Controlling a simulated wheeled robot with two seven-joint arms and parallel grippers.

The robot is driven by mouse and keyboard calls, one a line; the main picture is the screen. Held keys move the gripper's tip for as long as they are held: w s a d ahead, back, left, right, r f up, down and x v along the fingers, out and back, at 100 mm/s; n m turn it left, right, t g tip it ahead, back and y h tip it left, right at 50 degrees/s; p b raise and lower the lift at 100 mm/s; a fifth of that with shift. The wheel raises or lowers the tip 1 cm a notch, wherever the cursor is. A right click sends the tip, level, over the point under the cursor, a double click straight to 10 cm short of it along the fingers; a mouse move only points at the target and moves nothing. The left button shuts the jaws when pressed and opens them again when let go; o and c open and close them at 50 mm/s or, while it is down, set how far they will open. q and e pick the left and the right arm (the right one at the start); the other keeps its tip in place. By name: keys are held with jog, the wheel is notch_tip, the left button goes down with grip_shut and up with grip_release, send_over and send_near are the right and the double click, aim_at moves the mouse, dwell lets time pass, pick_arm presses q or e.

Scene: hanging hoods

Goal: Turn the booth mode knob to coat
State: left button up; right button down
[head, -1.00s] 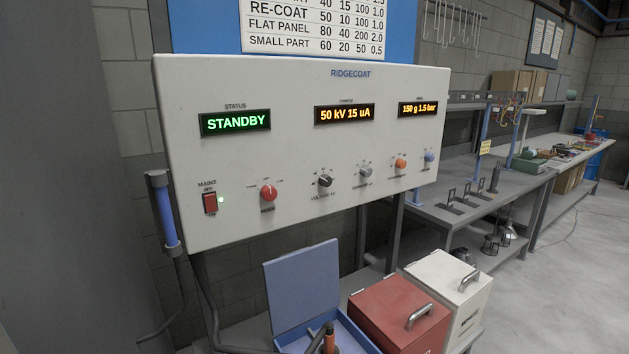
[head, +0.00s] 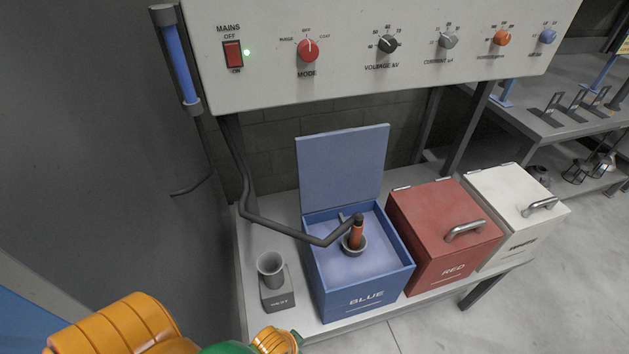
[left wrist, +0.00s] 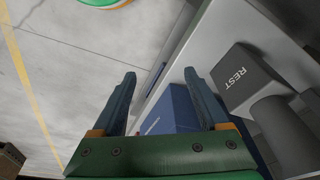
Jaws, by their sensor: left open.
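The red mode knob (head: 307,50) is on the white control panel (head: 400,88), right of the mains switch (head: 233,54). Its white mark points up toward OFF, with COAT labelled to its upper right and another label to its left. My left arm shows at the bottom left of the head view, well below the panel. In the left wrist view my left gripper (left wrist: 160,92) is open and empty, its fingers wide apart, beside the grey REST stand (left wrist: 238,78). The knob is not in that view. My right gripper is not in view.
An open blue box (head: 365,285) holds an upright orange-and-dark tool (head: 356,234) in a cup. A red box (head: 445,225) and a white box (head: 510,205) stand closed beside it. More knobs sit right of the mode knob.

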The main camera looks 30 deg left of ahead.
pick_arm(q)
jog(key=w+r+t+b, duration=0.25)
jog(key=w+r, duration=0.25)
jog(key=r, duration=0.6)
jog(key=n+t+y, duration=0.6)
jog(key=n+y, duration=0.9)
send_near(310, 51)
jog(key=a, duration=0.1)
jog(key=p+x, duration=0.3)
jog(key=x, duration=0.4)
jog(key=shift+w+p, duration=0.3)
jog(key=shift+w, duration=0.05)
jog(key=shift+d, duration=0.1)
jog(key=shift+c, duration=0.4)
grip_shut()
